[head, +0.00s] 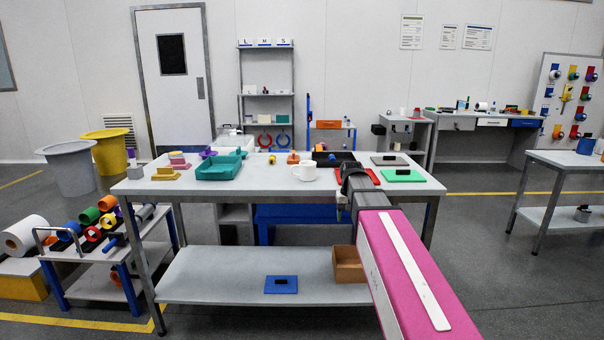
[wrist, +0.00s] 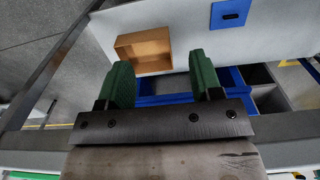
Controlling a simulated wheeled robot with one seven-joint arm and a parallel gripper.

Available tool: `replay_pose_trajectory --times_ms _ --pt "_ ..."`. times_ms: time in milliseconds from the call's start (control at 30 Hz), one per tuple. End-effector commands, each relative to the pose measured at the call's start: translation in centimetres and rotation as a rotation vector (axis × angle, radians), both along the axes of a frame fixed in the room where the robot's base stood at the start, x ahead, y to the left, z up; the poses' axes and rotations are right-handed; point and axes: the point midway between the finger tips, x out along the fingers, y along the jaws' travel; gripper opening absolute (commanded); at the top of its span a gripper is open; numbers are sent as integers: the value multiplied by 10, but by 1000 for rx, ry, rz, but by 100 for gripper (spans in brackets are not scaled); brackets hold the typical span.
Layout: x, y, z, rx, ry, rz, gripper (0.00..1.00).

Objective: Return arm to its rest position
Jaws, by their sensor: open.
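My gripper (wrist: 160,60) shows in the wrist view with its two green fingers apart and nothing between them. Behind the fingers in that view lie the lower shelf (wrist: 200,25), an open brown box (wrist: 143,46) and a blue plate (wrist: 230,12) with a dark piece on it. In the head view my arm reaches forward from the lower right to the near edge of the worktable (head: 290,188). Its dark wrist end is at the table's right part, and the fingers cannot be made out there.
On the table stand a teal tray (head: 219,168), a white mug (head: 305,172), a green plate (head: 403,176) and a red plate (head: 369,177) partly behind my arm. A low cart (head: 95,250) stands at left, another table (head: 575,165) at right. Grey floor lies between the tables.

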Motion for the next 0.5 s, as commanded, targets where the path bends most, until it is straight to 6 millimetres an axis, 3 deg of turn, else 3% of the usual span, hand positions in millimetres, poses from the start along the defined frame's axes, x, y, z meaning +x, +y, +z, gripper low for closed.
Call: replay_pose_trajectory --times_ms 33,200,500 --pt "-15 -2 -20 0 5 0 59" --pt "-50 -6 -75 0 3 0 59" --pt "-121 -14 -160 0 2 -1 59"
